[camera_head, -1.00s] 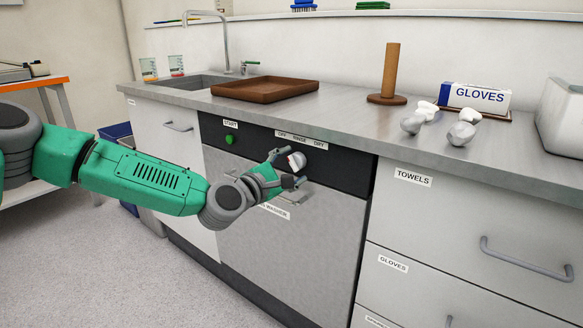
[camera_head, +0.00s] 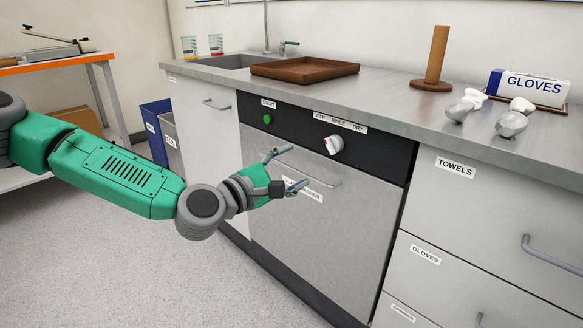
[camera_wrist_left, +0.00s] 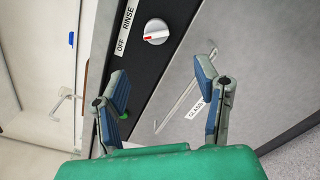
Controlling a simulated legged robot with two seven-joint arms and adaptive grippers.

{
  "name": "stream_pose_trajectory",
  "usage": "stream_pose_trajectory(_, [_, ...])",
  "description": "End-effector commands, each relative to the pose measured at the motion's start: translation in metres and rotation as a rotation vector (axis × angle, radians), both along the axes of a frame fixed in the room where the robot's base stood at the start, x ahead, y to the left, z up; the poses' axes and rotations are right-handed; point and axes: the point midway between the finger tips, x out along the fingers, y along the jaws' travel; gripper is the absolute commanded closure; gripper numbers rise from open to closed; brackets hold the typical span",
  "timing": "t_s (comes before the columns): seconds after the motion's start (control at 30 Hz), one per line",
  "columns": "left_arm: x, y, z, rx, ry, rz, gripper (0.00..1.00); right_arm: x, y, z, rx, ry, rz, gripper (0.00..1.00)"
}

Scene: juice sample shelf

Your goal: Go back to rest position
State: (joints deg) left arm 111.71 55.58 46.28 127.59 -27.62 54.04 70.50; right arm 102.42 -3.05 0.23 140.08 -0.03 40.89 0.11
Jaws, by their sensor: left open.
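My left gripper (camera_head: 284,170) is open and empty in front of the dishwasher door (camera_head: 318,225), just left of and below the white dial (camera_head: 333,145). In the left wrist view, the two blue-padded fingers (camera_wrist_left: 166,90) are spread apart with nothing between them. The dial (camera_wrist_left: 156,31) also shows there beyond the fingertips, clear of both, with its red mark toward the "OFF" label. The green start button (camera_head: 267,119) is on the dark panel. My right gripper is out of view.
The counter above holds a brown tray (camera_head: 304,69), a wooden post (camera_head: 436,58), a gloves box (camera_head: 528,87) and several grey-and-white knob-like objects. An orange-edged table (camera_head: 58,63) and bins (camera_head: 155,130) stand at the left. The floor (camera_head: 120,270) in front is clear.

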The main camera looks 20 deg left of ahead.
Motion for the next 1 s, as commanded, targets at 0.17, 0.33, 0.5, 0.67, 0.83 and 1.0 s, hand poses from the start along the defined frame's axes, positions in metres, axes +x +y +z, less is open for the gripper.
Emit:
stream_pose_trajectory(0.17, [0.0, 0.0, 0.0, 0.001, 0.0, 0.0, 0.43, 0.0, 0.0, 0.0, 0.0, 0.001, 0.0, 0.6])
stream_pose_trajectory(0.33, [0.0, 0.0, 0.0, 0.0, 0.0, 0.0, 0.43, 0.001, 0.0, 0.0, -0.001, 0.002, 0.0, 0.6])
stream_pose_trajectory(0.5, [-0.004, -0.009, -0.012, 0.035, 0.02, -0.021, 0.43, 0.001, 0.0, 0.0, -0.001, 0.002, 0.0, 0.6])
stream_pose_trajectory(0.67, [-0.033, -0.049, -0.075, 0.228, 0.12, -0.138, 0.43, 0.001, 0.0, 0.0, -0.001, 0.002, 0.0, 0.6])
stream_pose_trajectory(0.83, [-0.105, -0.088, -0.178, 0.58, 0.261, -0.371, 0.43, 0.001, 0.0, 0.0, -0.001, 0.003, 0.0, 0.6])
stream_pose_trajectory(1.0, [-0.197, -0.085, -0.268, 0.965, 0.366, -0.664, 0.43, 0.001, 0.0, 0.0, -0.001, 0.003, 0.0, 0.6])
